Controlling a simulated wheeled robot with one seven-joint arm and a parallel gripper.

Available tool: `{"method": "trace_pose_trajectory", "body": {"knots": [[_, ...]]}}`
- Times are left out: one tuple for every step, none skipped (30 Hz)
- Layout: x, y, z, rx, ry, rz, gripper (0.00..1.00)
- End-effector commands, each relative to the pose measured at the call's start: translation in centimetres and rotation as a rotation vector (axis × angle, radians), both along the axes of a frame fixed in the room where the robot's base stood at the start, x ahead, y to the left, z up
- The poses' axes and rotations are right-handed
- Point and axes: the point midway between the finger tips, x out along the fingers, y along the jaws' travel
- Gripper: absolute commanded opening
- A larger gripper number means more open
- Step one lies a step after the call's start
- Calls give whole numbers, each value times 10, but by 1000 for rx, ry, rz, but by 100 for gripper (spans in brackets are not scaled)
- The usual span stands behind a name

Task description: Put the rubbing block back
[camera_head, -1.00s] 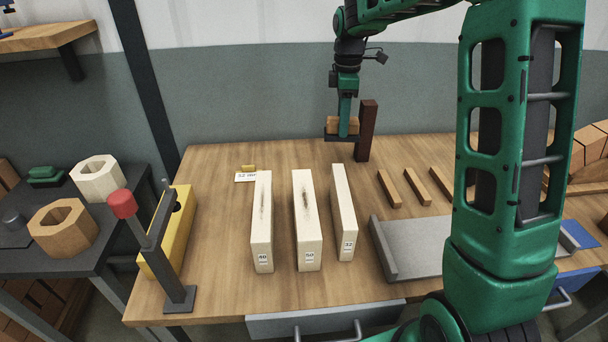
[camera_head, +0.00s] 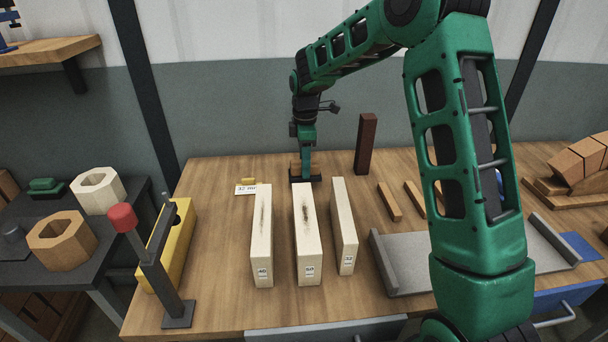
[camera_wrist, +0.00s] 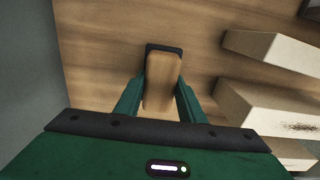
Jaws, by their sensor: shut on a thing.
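The rubbing block (camera_head: 297,168) has a brown wooden body on a dark base. My gripper (camera_head: 306,160) is shut on its wooden part, with the dark base facing down. The block is at the back of the workbench, behind the pale blocks; I cannot tell whether its base touches the bench. In the wrist view the rubbing block (camera_wrist: 161,82) sits between the two green fingers of my gripper (camera_wrist: 158,98). Its dark base shows at the far end, with bench wood beyond.
Three pale upright blocks (camera_head: 308,235), labelled 40, 50 and 32, stand in front. A dark brown post (camera_head: 366,145) stands to the right. A small card (camera_head: 246,189) with a yellow piece lies left. A yellow fixture (camera_head: 170,245) and a grey tray (camera_head: 470,258) flank the bench.

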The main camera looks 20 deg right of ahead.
Motion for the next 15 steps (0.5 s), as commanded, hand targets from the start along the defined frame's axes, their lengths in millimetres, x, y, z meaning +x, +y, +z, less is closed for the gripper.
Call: {"method": "trace_pose_trajectory", "body": {"knots": [[-1,0,-5,0,3,0,8],[-1,0,-9,0,3,-1,8],[-1,-1,-15,0,3,-1,8],[-1,-1,-19,0,3,-1,8],[-1,-1,-23,0,4,-1,8],[-1,-1,-28,1,3,-1,8],[-1,-1,-31,0,2,-1,8],[0,-1,-32,0,2,-1,8],[0,-1,-33,0,1,-1,8],[0,-1,-33,0,0,-1,8],[0,-1,-33,0,0,-1,8],[0,-1,-32,0,0,-1,8],[0,-1,-32,0,0,-1,8],[0,-1,-32,0,0,-1,8],[0,-1,-33,0,0,-1,8]]}}
